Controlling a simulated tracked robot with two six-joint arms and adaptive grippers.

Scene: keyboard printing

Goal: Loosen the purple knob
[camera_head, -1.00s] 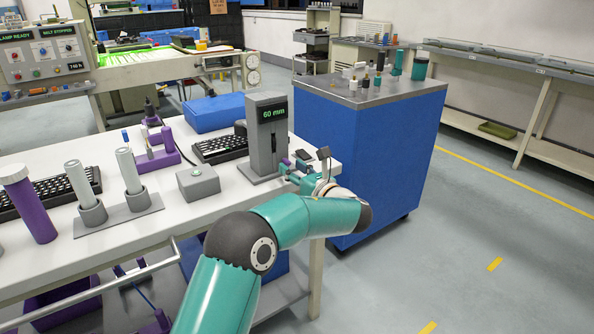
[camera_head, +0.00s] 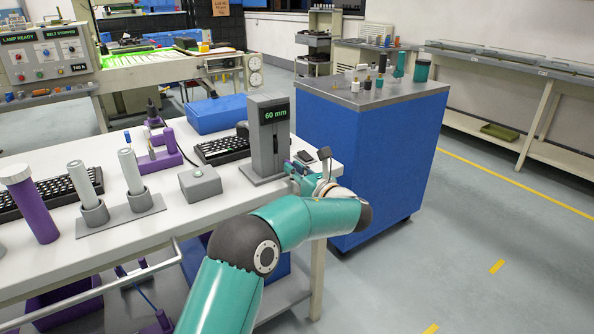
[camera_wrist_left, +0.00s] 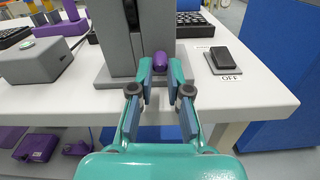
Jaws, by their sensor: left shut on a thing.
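The purple knob (camera_wrist_left: 162,62) sticks out from the foot of the grey device (camera_head: 268,135) that reads "60 mm". In the left wrist view it sits between the fingertips of my left gripper (camera_wrist_left: 161,76), which is shut on it. In the head view my left gripper (camera_head: 298,170) is at the device's right side, by the table corner, and the knob cannot be made out there. My right gripper is not in view.
A black rocker switch (camera_wrist_left: 229,56) marked OFF lies right of the knob. A grey box with a green button (camera_head: 200,183) stands left of the device. Keyboards, a blue box (camera_head: 214,113) and grey cylinders share the white table (camera_head: 160,222). A blue cabinet (camera_head: 355,160) stands close behind.

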